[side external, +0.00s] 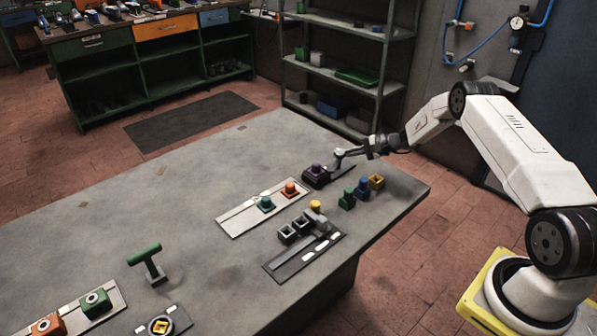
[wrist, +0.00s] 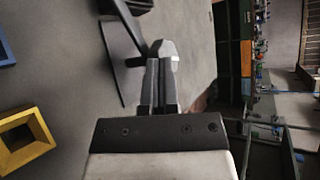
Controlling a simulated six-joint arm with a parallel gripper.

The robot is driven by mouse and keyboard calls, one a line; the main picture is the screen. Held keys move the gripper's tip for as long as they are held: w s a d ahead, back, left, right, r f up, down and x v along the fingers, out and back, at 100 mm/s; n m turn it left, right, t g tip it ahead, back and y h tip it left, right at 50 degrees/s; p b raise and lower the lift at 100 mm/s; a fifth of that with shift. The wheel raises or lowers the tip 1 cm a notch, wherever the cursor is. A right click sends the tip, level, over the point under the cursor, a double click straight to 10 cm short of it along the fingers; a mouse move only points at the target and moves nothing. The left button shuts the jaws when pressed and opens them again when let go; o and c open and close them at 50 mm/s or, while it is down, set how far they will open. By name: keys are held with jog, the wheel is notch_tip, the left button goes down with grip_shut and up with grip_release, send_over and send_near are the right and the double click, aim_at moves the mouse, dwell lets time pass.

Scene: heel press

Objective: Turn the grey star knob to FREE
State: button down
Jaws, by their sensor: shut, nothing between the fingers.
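A small light grey knob-like piece (side external: 338,153) stands beside a dark base with a purple top (side external: 316,171), at the far right of the grey table. Its star shape and any FREE marking are too small to make out. My gripper (side external: 352,153) is low over the table, its fingertips at this grey piece. In the wrist view my gripper (wrist: 158,68) is shut and empty, with the light grey piece (wrist: 166,47) just beyond the fingertips. I cannot tell whether they touch. A dark plate and bar (wrist: 127,65) lie left of it.
Green, blue and yellow blocks (side external: 376,182) stand close by near the table's right edge; the yellow one (wrist: 27,138) also shows in the wrist view. A panel with teal and orange knobs (side external: 240,220) and a dark fixture (side external: 303,258) lie nearer. The table's far left is clear.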

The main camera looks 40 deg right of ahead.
aim_at(337, 165)
jog(key=n, duration=0.2)
jog(key=a+r+n+g, duration=0.1)
jog(key=n, duration=0.1)
jog(key=shift+h, duration=0.4)
jog(key=s+r+n+g+h, duration=0.1)
jog(key=n, duration=0.4)
jog(key=a+r+n+h, duration=0.1)
jog(key=n, duration=0.4)
jog(key=s+a+r+n+g+h, duration=0.1)
jog(key=r+n+h, duration=0.1)
jog(key=n, duration=0.4)
jog(key=shift+s+a+g, duration=0.25)
jog(key=shift+s+g, duration=0.05)
jog(key=shift+s, duration=0.05)
jog(key=shift+w+f, duration=0.1)
jog(key=shift+x, duration=4.85)
jog(key=shift+a, duration=0.1)
